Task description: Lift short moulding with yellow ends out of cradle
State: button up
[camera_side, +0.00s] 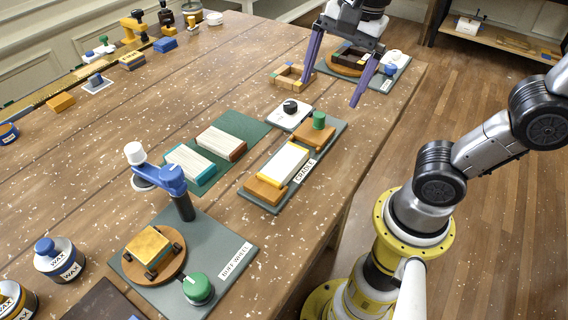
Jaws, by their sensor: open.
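The short moulding with yellow ends (285,162) is a white bar lying in the cradle. The cradle (334,129) is a grey base labelled CRADLE, with orange-brown wooden blocks at both ends of the moulding and a green knob (319,120) on the far block. My gripper (335,78) is open and points down at the upper right. Its two purple fingers are apart, with nothing seen held between them. It is well beyond the cradle, near a grey board with a dark-topped wooden piece, which is partly hidden behind the fingers.
Left of the cradle, two white mouldings, one teal-ended (190,164) and one brown-ended (222,142), lie on a green mat. A buff wheel station (225,232) with a blue arm stands in front. A wooden frame (291,77) and a white box with a black knob (290,113) stand behind.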

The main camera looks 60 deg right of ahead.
jog(key=w+a+m+g, duration=0.2)
jog(key=w+a, duration=0.2)
jog(key=n, duration=0.1)
send_over(282, 164)
jog(key=f, duration=0.9)
jog(key=shift+s+f, duration=0.2)
jog(key=shift+f, duration=0.2)
jog(key=shift+w+f, duration=0.2)
jog(key=shift+f, duration=2.75)
jog(key=c, duration=1.4)
jog(key=shift+c, duration=0.4)
jog(key=shift+r, duration=0.2)
